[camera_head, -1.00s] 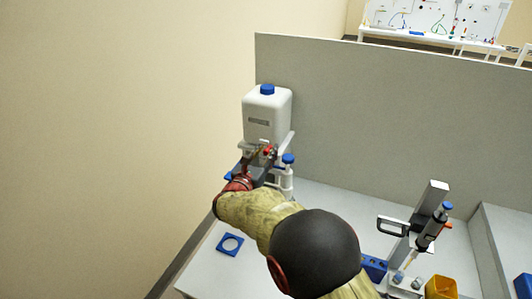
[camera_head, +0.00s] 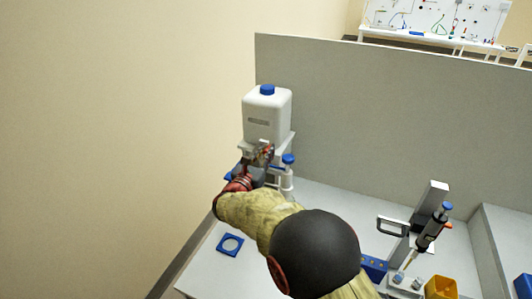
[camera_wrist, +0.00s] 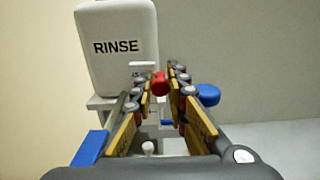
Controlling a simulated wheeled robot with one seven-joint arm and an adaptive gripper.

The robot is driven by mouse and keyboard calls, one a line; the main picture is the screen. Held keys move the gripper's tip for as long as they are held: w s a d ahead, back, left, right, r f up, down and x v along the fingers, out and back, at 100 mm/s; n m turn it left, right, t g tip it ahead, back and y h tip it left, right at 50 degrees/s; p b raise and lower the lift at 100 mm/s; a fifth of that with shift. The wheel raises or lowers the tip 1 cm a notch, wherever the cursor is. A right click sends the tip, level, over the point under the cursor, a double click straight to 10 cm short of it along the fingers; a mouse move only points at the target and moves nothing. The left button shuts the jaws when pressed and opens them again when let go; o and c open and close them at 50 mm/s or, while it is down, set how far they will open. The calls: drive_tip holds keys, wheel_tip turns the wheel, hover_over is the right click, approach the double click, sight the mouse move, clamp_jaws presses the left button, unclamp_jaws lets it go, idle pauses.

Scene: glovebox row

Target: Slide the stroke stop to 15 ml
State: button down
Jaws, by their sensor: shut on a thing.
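The stroke stop is a small red piece (camera_wrist: 159,84) in the middle of the wrist view. My gripper (camera_wrist: 160,78) has its fingertips closed around it, one on each side. In the head view my gripper (camera_head: 263,154) is just below the front of the white bottle (camera_head: 267,116), with a bit of red showing at its tips. The wrist view shows the bottle (camera_wrist: 118,48) marked RINSE. A small white scale plate (camera_wrist: 138,70) is just behind the stop; its marking looks like 15 but is partly hidden.
A blue-capped white pump column (camera_head: 288,160) stands close to the right of my gripper. A pipette on a stand (camera_head: 434,228) and a yellow bin (camera_head: 440,288) are at the right. A grey partition (camera_head: 390,120) stands behind.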

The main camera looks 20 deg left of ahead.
wheel_tip(320, 180, down, 3)
drive_tip(key=shift+f+b, duration=0.15)
drive_tip(key=shift+b, duration=0.6)
drive_tip(key=c, duration=1.8)
unclamp_jaws()
drive_tip(key=shift+o, duration=0.2)
drive_tip(key=shift+s, duration=0.1)
drive_tip(key=s, duration=1.1)
drive_tip(key=shift+s+a, duration=0.35)
drive_tip(key=shift+a, duration=0.1)
